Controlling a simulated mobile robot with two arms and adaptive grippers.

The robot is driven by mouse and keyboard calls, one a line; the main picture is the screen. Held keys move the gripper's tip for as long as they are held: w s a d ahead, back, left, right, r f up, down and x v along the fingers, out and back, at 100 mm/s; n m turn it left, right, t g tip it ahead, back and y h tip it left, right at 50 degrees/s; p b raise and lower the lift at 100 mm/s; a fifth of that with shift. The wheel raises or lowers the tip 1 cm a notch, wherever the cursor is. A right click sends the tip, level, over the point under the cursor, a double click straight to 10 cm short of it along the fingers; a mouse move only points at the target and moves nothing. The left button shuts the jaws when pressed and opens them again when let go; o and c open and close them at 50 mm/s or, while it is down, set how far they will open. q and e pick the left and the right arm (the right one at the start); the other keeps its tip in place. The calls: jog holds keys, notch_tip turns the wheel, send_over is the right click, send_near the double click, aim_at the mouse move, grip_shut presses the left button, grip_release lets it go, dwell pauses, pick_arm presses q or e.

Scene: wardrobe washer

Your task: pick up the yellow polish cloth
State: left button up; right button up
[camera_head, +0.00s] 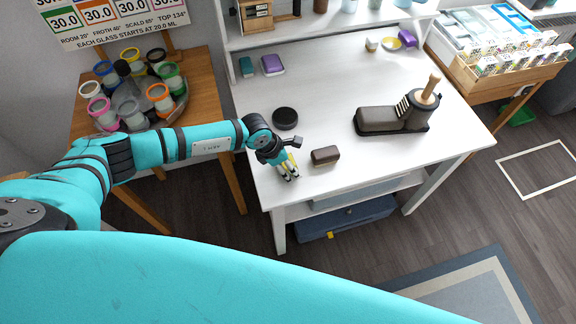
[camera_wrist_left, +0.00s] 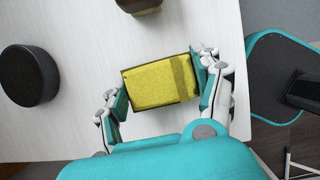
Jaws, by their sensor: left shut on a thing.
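The yellow polish cloth (camera_wrist_left: 160,84) is a folded block between the two fingers of my left gripper (camera_wrist_left: 162,88) in the left wrist view. The fingers press on its two ends. In the head view my left gripper (camera_head: 289,172) is at the front left part of the white table (camera_head: 330,95), with a bit of yellow showing between its fingers. I cannot tell whether the cloth touches the table. My right gripper is not in view.
A brown block (camera_head: 325,156) lies right of my left gripper, and a black round puck (camera_head: 285,118) behind it. A dark machine with a wooden handle (camera_head: 392,115) stands further right. A wooden side table (camera_head: 205,95) holds a ring of coloured-rim jars on the left.

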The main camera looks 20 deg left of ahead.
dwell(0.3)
pick_arm(q)
jog(key=shift+r, duration=0.6)
notch_tip(320, 180, up, 2)
jog(key=shift+r+b, duration=0.1)
jog(key=shift+b, duration=0.6)
jog(key=s+d+b, duration=0.1)
jog(key=s+d, duration=0.2)
jog(key=s, duration=0.4)
jog(key=s+d+r+b, duration=0.1)
jog(key=s+d+b, duration=0.1)
jog(key=s, duration=0.5)
jog(key=shift+s+d+r, duration=0.3)
jog(key=shift+s+d, duration=0.05)
jog(key=shift+d, duration=0.4)
jog(key=o, duration=0.4)
jog(key=c, duration=0.4)
